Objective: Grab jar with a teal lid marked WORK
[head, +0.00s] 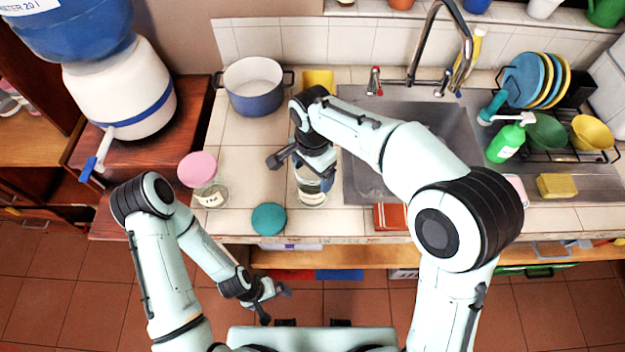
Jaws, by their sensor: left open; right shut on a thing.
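A clear glass jar (312,197) with a pale label near its base is on the counter, below my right gripper (301,166). My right gripper is shut on its upper part; the gripper hides most of the top, with a little blue showing at its right. I cannot read the label. A round teal lid (268,218) is at the counter's front edge, left of that jar; no jar body shows under it. Another glass jar (211,194) with a pink lid stands farther left. My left gripper (271,299) is open and empty, over the floor in front of the counter.
A blue pot (254,98) stands behind on the counter, with a yellow thing (318,81) beside it. The sink (447,121) lies to the right, then a green soap bottle (507,141) and dish rack. A red-brown block (391,217) is near the front edge.

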